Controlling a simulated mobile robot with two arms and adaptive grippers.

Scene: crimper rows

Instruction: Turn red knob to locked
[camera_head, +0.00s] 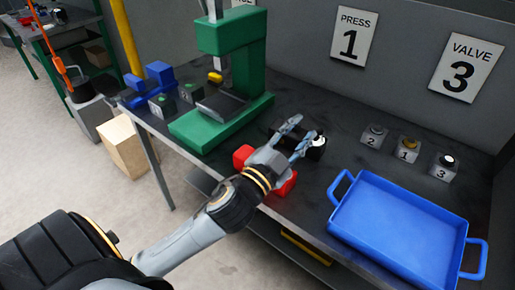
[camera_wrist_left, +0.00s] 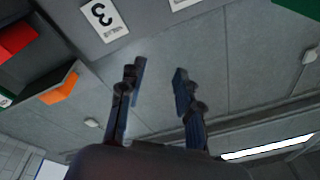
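My left gripper (camera_head: 298,133) reaches in over the bench, in front of a red object and a dark cylinder with a white end (camera_head: 317,143). Its fingers are apart with nothing between them; the gap also shows in the left wrist view (camera_wrist_left: 160,70). The red object (camera_head: 285,184) shows on both sides of the gripper, its middle hidden. I cannot tell whether it carries the red knob, nor whether the gripper touches it. No red knob can be made out clearly. My right gripper is not in view.
A green press (camera_head: 240,70) stands behind left, with blue blocks (camera_head: 158,76) farther left. A blue tray (camera_head: 395,228) fills the right front. Numbered grey boxes with small knobs, such as box 1 (camera_head: 406,156), stand behind it. VALVE 3 sign (camera_head: 466,66) hangs on the wall.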

